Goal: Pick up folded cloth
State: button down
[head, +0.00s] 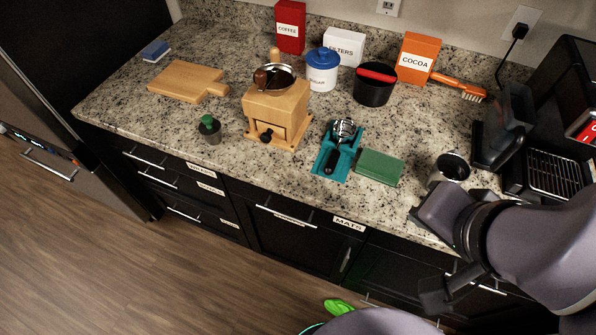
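A green folded cloth (380,167) lies flat on the granite counter near its front edge, right of the teal mat. It appears as a neat rectangular stack, and nothing covers it. My arm enters from the lower right. My gripper (440,211) is at the arm's end, to the right of and below the cloth in the picture, and apart from it. Its fingertips cannot be made out clearly, so I cannot tell whether they are open or shut. Nothing held is visible.
A metal portafilter (342,133) rests on the teal mat (323,158), close left of the cloth. A small pitcher (452,168) stands to the right, near my gripper. A wooden grinder (277,110) and a black knock box (374,88) stand behind. Bare counter lies behind the cloth.

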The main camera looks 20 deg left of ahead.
aim_at(379, 166)
jog(key=u, duration=0.35)
jog(key=z, duration=1.4)
jog(key=u, duration=1.4)
jog(key=i+j+z, duration=0.15)
jog(key=j+z, duration=0.2)
jog(key=i+j+z, duration=0.15)
jog(key=j+z, duration=0.6)
jog(key=i+j, duration=0.05)
jog(key=j, duration=0.05)
